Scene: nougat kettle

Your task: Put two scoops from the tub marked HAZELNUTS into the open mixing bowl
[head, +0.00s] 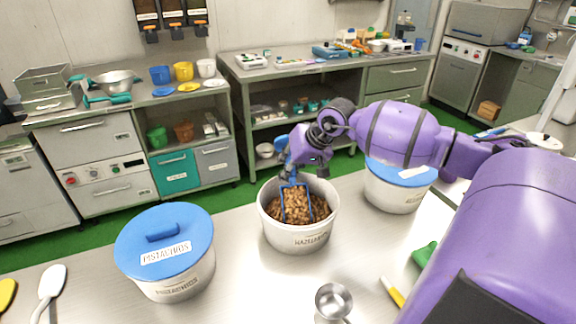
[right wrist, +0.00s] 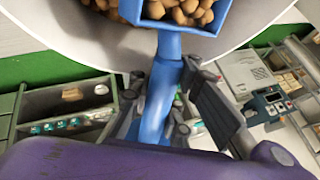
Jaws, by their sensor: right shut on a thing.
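The open white tub marked HAZELNUTS (head: 298,238) stands on the steel table, filled with brown nuts (head: 318,208). My right gripper (head: 292,165) is above the tub's back rim, shut on the handle of a blue scoop (head: 283,206). The scoop's head is inside the tub at the nuts. In the right wrist view the blue scoop (right wrist: 160,100) has nuts (right wrist: 180,10) in its head, and the gripper's dark fingers (right wrist: 168,105) are around its handle. A steel bowl (head: 115,80) is on the back-left counter; I cannot tell if it is the mixing bowl. My left gripper is out of view.
A PISTACHIOS tub with a blue lid (head: 180,232) stands left of the hazelnuts. Another blue-lidded tub (head: 392,190) is at the right, partly behind my arm. A steel measuring cup (head: 333,300), a white spoon (head: 51,284) and a green object (head: 424,254) lie near the front.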

